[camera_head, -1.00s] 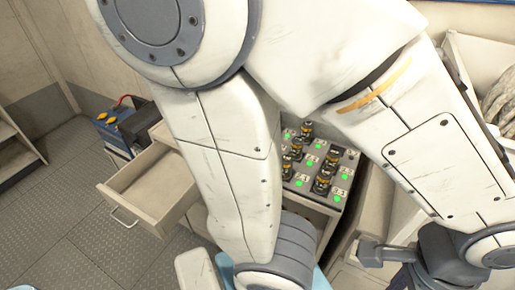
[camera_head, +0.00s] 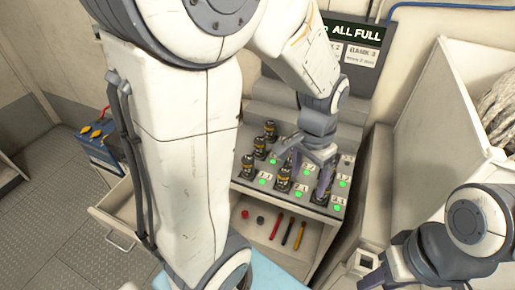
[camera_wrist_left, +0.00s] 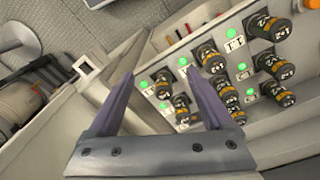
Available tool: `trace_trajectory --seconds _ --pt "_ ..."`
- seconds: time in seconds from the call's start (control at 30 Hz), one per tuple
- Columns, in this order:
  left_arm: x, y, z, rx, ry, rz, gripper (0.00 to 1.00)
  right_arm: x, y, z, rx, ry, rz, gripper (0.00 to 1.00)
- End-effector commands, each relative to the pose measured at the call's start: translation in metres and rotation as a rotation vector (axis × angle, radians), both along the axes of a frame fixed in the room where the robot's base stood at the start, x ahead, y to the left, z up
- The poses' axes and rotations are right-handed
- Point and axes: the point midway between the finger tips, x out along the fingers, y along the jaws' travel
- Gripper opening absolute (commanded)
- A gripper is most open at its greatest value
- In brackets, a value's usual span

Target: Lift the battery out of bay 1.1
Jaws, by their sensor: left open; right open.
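Several dark batteries with yellow bands stand upright in a labelled rack (camera_head: 240,184). My left gripper (camera_head: 303,172) is open and empty above the rack's right part. In the left wrist view its fingertips (camera_wrist_left: 158,80) spread on either side of that battery, apparently still above it. Small labels are hard to read. My right gripper (camera_head: 367,265) is open and empty at the lower right, away from the rack.
Other batteries (camera_head: 283,178) stand close beside, with green lights lit. A sign (camera_head: 355,34) reads "ALL FULL". Below the rack is an open shelf with tools (camera_head: 288,231). An open drawer (camera_head: 112,215) and blue battery box (camera_head: 98,150) are at left. A pale bin wall (camera_head: 425,130) stands right.

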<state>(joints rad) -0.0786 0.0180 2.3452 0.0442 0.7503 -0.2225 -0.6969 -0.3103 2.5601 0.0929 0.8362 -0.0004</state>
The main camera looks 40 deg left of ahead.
Motion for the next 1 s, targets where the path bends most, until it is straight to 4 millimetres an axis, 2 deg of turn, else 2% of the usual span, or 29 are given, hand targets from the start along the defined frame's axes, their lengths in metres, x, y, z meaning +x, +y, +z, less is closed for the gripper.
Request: trace_trajectory --seconds 0.03,0.1,0.2,0.3,0.4,0.53,0.73,1.0 --pt "0.014 0.034 0.002 0.008 0.011 0.077 0.84 0.0 0.0 0.01 0.0 0.0 0.0 0.42" --pt "0.027 0.075 -0.003 0.015 0.015 0.149 0.84 0.0 0.0 0.016 0.0 0.0 0.0 0.42" --pt "0.033 0.127 -0.01 0.021 0.023 0.235 0.84 0.0 0.0 0.022 0.0 0.0 0.0 0.42" --pt "0.032 0.167 -0.016 0.026 0.028 0.296 0.84 0.0 0.0 0.027 0.0 0.0 0.0 0.42" --pt "0.028 0.191 -0.021 0.028 0.031 0.332 0.84 0.0 0.0 0.029 0.0 0.0 0.0 0.42" --pt "0.025 0.203 -0.033 0.029 0.035 0.349 0.84 0.0 0.0 0.029 0.0 0.0 0.0 0.42" --pt "0.025 0.203 -0.064 0.028 0.036 0.348 0.84 0.0 0.0 0.031 0.0 0.0 0.0 0.42" --pt "0.026 0.202 -0.086 0.029 0.035 0.348 0.84 0.0 0.0 0.035 0.0 0.0 0.0 0.42"
